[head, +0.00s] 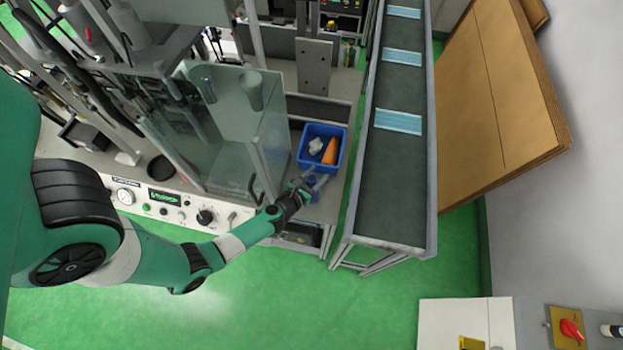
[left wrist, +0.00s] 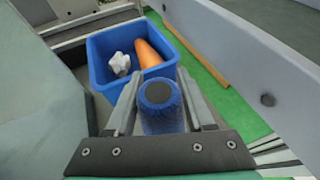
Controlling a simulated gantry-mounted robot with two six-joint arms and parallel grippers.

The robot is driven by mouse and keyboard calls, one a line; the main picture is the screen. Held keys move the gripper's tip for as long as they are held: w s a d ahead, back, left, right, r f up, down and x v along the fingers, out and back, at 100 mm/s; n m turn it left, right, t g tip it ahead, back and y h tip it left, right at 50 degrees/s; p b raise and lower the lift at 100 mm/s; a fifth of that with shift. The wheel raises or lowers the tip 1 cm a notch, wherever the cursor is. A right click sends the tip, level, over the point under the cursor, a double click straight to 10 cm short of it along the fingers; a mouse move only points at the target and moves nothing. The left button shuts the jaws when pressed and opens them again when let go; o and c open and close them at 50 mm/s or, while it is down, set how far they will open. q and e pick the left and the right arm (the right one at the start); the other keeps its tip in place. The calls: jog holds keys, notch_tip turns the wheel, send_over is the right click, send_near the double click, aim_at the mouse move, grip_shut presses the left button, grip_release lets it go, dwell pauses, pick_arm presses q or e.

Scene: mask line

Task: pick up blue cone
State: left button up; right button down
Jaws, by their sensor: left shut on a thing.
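My left gripper (head: 309,181) is shut on the blue cone (left wrist: 160,106), which shows between its two fingers (left wrist: 158,103) in the left wrist view. In the head view the cone (head: 312,182) is small and partly hidden by the gripper. The gripper is just in front of a blue bin (head: 302,158), on the near side of it. I cannot tell whether the cone touches the surface below. My right gripper is in neither view.
The blue bin holds an orange carrot-like piece (left wrist: 148,54) and a white crumpled piece (left wrist: 120,63). A conveyor (head: 398,185) with several light blue masks (head: 398,122) runs along the right. A clear machine guard (head: 215,130) stands to the left. Cardboard sheets (head: 495,95) lean beyond the conveyor.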

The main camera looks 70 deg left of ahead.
pick_arm(q)
grip_shut()
jog(key=shift+r, duration=0.1)
